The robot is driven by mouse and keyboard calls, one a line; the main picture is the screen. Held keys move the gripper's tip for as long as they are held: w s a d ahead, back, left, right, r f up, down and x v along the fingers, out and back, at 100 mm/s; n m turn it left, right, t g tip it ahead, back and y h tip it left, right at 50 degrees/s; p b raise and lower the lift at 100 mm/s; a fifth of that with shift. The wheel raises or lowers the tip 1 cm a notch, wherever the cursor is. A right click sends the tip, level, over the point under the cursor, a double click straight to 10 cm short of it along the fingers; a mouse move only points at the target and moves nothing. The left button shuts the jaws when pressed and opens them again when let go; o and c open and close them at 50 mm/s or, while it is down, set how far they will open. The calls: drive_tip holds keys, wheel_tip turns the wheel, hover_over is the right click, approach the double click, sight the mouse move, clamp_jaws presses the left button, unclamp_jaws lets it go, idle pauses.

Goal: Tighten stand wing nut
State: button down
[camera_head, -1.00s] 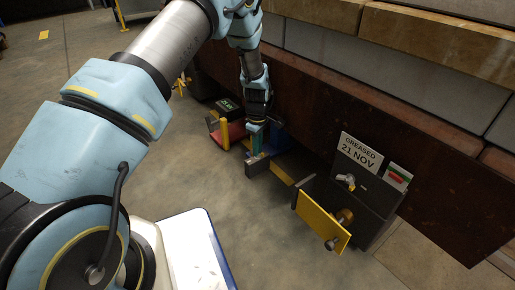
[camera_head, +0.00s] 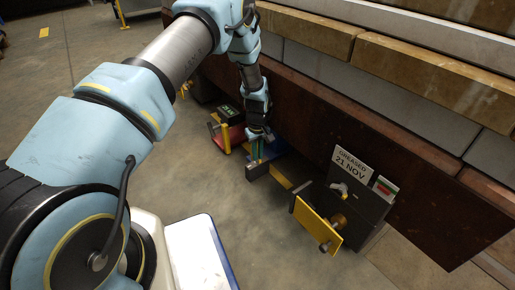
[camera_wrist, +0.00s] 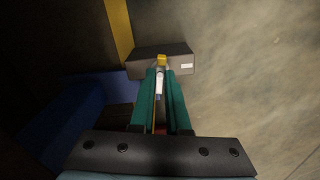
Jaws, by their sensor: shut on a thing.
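My gripper (camera_head: 257,157) points down beside the low stand at the foot of the rusty wall. Its two green fingers also show in the wrist view (camera_wrist: 161,72), closed on a small part with a yellow tip and a pale shank, which I take for the wing nut (camera_wrist: 161,60). The fingertips hide most of it. The stand's dark grey end block (camera_wrist: 178,63), with a small white label, lies right at the fingertips; it also shows in the head view (camera_head: 257,172). Blue parts (camera_wrist: 85,105) of the stand lie left of the fingers.
A dark box (camera_head: 368,208) with a yellow plate (camera_head: 317,222) and brass knob stands at right, under a "GREASED 21 NOV" sign (camera_head: 351,163). A red unit (camera_head: 229,140) with a yellow post is left of my gripper. Open concrete floor lies in front.

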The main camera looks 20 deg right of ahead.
drive_tip(key=m+p, duration=0.2)
drive_tip(key=m, duration=0.2)
drive_tip(key=shift+r+m+p, duration=0.1)
drive_tip(key=shift+m+p, duration=0.2)
drive_tip(key=shift+p, duration=0.05)
drive_tip(key=m+p, duration=0.1)
drive_tip(key=m, duration=0.2)
drive_tip(key=shift+m+p, duration=0.3)
drive_tip(key=shift+m, duration=0.1)
drive_tip(key=m+p, duration=0.1)
drive_tip(key=m, duration=0.2)
drive_tip(key=shift+m+p, duration=0.35)
drive_tip(key=shift+m, duration=1.65)
drive_tip(key=c, duration=0.9)
unclamp_jaws()
